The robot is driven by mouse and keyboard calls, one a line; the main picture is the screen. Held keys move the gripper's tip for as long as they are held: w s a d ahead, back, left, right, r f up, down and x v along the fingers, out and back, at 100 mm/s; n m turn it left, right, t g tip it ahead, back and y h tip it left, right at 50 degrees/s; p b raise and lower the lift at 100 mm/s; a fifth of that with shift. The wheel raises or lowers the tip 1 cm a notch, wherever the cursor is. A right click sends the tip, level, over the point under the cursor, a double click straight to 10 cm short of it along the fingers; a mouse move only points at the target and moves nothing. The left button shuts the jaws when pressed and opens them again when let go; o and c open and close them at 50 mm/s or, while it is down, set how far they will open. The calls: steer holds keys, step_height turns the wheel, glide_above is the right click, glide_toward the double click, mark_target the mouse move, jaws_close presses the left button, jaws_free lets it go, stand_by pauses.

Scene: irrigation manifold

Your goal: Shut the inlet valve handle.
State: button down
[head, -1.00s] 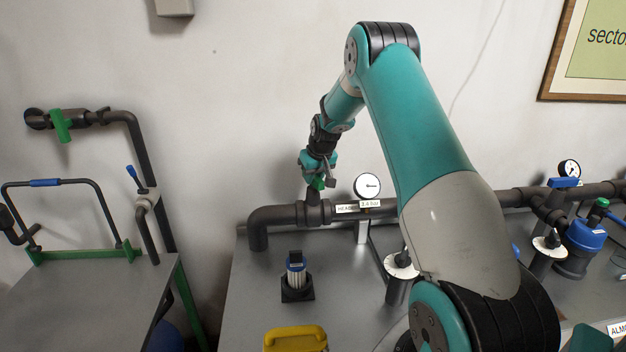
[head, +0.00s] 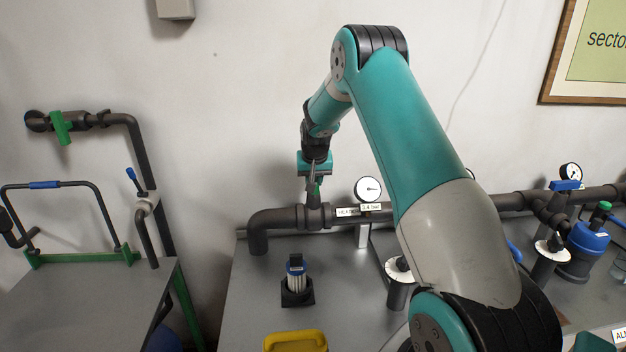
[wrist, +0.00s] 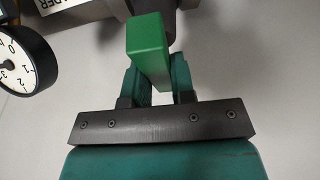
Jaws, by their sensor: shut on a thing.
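A green valve handle (head: 317,189) stands on a valve on the dark header pipe, below my gripper (head: 315,178). In the wrist view the handle (wrist: 148,45) is a green bar between the two teal fingers of my gripper (wrist: 158,76). The gripper is shut on it. Its near end stands out toward the camera, and the valve body is partly cut off at the top. No inlet label is readable on this valve. In the head view the gripper hides much of the handle, so its exact angle is hard to tell.
A round gauge (head: 368,189) stands right of the valve, close to my gripper; it also shows in the wrist view (wrist: 22,62). Another green handle (head: 61,127) is on the wall pipe at left. A small filter (head: 296,279) and a yellow object (head: 295,341) are on the bench.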

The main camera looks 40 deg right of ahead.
steer(key=shift+w+r, duration=0.15)
steer(key=shift+r, duration=0.05)
steer(key=c, duration=1)
jaws_free()
steer(key=shift+o, duration=0.2)
steer(key=shift+f, duration=0.1)
steer(key=b+v, duration=0.2)
steer(key=v, duration=1.5)
steer(key=shift+s, duration=0.25)
steer(key=shift+r, duration=0.25)
step_height(320, 180, up, 3)
steer(key=shift+f+p, duration=0.1)
steer(key=shift+p, duration=1.1)
